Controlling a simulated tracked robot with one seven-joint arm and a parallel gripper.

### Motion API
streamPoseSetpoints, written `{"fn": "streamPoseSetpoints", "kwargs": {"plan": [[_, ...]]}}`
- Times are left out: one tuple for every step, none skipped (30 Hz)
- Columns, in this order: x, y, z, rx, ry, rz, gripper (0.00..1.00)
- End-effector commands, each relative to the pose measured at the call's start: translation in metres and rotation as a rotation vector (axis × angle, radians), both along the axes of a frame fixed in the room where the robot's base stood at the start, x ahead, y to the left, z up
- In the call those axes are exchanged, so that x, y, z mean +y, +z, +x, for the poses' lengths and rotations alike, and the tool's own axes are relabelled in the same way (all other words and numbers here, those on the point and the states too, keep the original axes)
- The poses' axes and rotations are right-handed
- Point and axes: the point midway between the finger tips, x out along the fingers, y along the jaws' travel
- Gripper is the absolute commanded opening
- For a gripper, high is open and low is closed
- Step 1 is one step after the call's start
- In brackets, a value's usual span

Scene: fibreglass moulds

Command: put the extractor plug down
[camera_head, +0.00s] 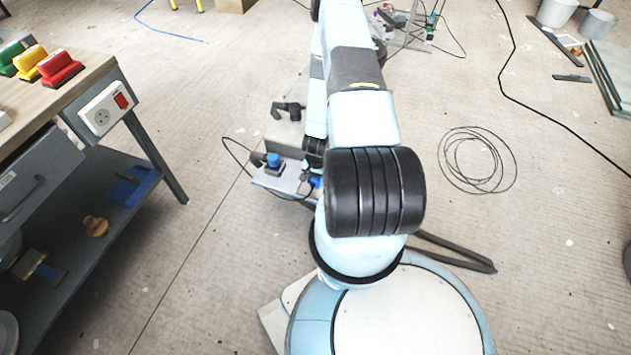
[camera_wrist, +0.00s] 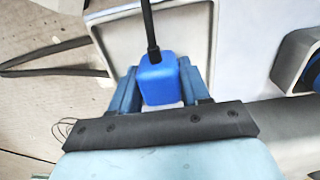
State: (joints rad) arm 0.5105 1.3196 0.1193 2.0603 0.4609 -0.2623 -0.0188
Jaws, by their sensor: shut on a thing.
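The extractor plug (camera_wrist: 158,78) is a blue block with a black cable leaving its far end, in the middle of the wrist view. My gripper (camera_wrist: 158,88) is shut on it, with one blue finger on each side. Behind the plug is a pale grey panel with a raised rim (camera_wrist: 112,50). Whether the plug touches it, I cannot tell. In the head view my arm hides most of the gripper, and a small blue patch (camera_head: 315,182) shows beside the arm; I cannot tell whether it is the plug.
A low grey unit (camera_head: 285,178) with a blue-topped part (camera_head: 273,161) stands beyond my base. A workbench (camera_head: 85,90) with a white socket (camera_head: 106,113) is at left. A coiled cable (camera_head: 477,160) lies on open floor at right.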

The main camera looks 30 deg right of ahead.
Motion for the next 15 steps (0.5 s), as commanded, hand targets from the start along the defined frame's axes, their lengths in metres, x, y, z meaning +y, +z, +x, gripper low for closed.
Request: {"fn": "streamPoseSetpoints", "kwargs": {"plan": [[0.0003,-0.0054,-0.0004,0.001,-0.001,0.001,0.00],[0.0001,-0.0070,0.0000,0.000,-0.001,0.000,0.00],[0.0000,-0.0083,0.0002,0.000,-0.001,0.000,0.00],[0.0000,-0.0086,0.0003,-0.001,0.000,0.001,0.00],[0.0000,-0.0086,0.0003,-0.001,0.000,0.000,0.00],[-0.0001,-0.0084,0.0003,-0.001,0.000,0.000,0.00],[-0.0001,-0.0084,0.0002,-0.001,0.000,-0.001,0.00],[-0.0001,-0.0084,0.0002,-0.001,0.000,-0.001,0.00],[-0.0001,-0.0085,0.0001,-0.001,0.000,-0.001,0.48],[-0.0001,-0.0085,0.0000,0.000,0.000,0.000,0.51],[-0.0001,-0.0085,0.0000,0.000,0.000,0.000,0.54],[-0.0001,-0.0084,0.0000,0.000,0.000,0.000,0.58],[-0.0001,-0.0084,0.0000,-0.001,0.000,-0.001,0.61],[-0.0002,-0.0083,-0.0001,-0.001,0.000,-0.001,0.64],[-0.0002,-0.0083,-0.0001,-0.001,0.000,-0.001,0.67]]}}
